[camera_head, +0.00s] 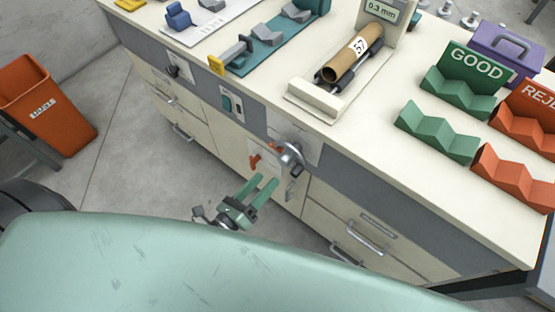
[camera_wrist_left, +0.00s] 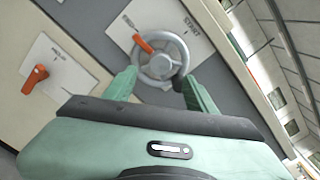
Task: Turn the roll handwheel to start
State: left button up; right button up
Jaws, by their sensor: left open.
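The roll handwheel (camera_head: 292,156) is a grey metal wheel on the front face of the bench. In the left wrist view the handwheel (camera_wrist_left: 181,57) shows its rim, hub and an orange bar at its upper left, on a pale plate (camera_wrist_left: 152,14) marked START on the right. My left gripper (camera_head: 265,181) is green and open, below and in front of the wheel in the head view. In the left wrist view its fingertips (camera_wrist_left: 156,78) stand either side of the wheel's lower part, with nothing held; contact cannot be told. My right gripper is not in view.
An orange lever (camera_head: 256,161) on its own plate sits left of the wheel. Drawers with bar handles (camera_head: 364,241) lie below. A cardboard tube (camera_head: 344,62) rests in a holder on the bench top. Green GOOD (camera_head: 437,134) and orange reject (camera_head: 509,176) racks stand at right.

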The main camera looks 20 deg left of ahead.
aim_at(282, 163)
pick_arm(q)
jog(key=p+x, duration=0.1)
jog(key=x, duration=0.5)
jog(key=shift+w+d, duration=0.1)
jog(key=shift+w, duration=0.1)
jog(key=shift+w+d, duration=0.2)
jog(key=shift+w, duration=0.25)
grip_shut()
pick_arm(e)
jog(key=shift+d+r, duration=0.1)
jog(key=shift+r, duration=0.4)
